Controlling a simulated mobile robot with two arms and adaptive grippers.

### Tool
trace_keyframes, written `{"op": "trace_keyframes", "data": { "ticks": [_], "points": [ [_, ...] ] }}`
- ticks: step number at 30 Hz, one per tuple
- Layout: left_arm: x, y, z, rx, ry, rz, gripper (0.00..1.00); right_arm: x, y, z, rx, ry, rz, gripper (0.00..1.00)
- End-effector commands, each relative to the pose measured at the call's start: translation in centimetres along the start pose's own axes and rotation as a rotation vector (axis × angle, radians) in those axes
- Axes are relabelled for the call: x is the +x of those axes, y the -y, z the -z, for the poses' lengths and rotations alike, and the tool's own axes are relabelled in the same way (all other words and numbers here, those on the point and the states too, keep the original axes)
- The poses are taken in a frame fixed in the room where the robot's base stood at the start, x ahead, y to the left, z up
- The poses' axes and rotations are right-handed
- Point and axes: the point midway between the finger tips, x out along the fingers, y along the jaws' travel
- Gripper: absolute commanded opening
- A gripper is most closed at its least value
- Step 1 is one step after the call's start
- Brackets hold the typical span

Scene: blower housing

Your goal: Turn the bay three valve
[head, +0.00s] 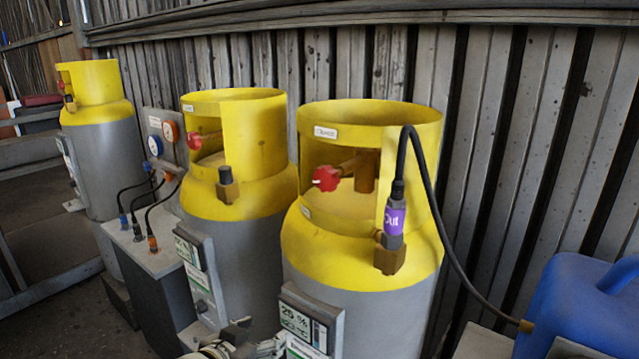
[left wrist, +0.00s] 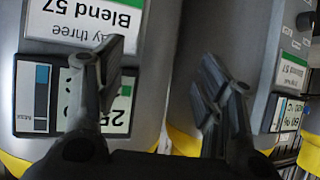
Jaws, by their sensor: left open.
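The nearest yellow-topped grey cylinder (head: 360,290) has a red valve knob (head: 326,178) inside its yellow collar. A label (left wrist: 85,25) on that cylinder, upside down in the left wrist view, reads "three" and "Blend 57". My left gripper (head: 245,338) is at the bottom of the head view, low in front of the cylinders and well below the red knob. In the left wrist view its fingers (left wrist: 160,85) are apart and empty, one in front of the label and display. The red knob does not show in the left wrist view. My right gripper is not in view.
A middle cylinder (head: 240,270) with its own red knob (head: 194,141) and a far-left cylinder (head: 105,165) stand alongside. A black hose (head: 440,225) with a purple-banded connector (head: 394,218) runs down toward a blue container (head: 585,305). A gauge panel (head: 160,135) stands between the farther cylinders.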

Motion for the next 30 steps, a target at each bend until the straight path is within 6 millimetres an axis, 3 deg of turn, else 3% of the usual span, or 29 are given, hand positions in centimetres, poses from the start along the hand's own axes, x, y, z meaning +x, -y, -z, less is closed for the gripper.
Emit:
{"op": "trace_keyframes", "data": {
  "ticks": [3,9,15,18,22,26,30],
  "points": [
    [-3.9,-1.9,5.5,0.066,-0.107,-0.038,0.62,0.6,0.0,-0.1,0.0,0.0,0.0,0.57],
    [-7.1,-3.2,15.0,0.154,-0.294,-0.092,0.62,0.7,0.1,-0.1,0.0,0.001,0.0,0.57],
    [-11.7,-5.1,22.6,0.246,-0.456,-0.144,0.62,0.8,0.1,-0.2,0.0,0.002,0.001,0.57],
    [-13.6,-5.8,24.9,0.28,-0.507,-0.164,0.62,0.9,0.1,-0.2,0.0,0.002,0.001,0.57],
    [-15.2,-6.5,26.6,0.307,-0.547,-0.18,0.62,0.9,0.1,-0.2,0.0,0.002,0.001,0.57],
    [-15.6,-6.7,27.2,0.314,-0.558,-0.185,0.62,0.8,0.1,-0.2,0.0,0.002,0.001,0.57],
    [-14.6,-7.1,28.0,0.312,-0.558,-0.187,0.62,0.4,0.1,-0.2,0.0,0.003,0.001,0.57]
  ]
}}
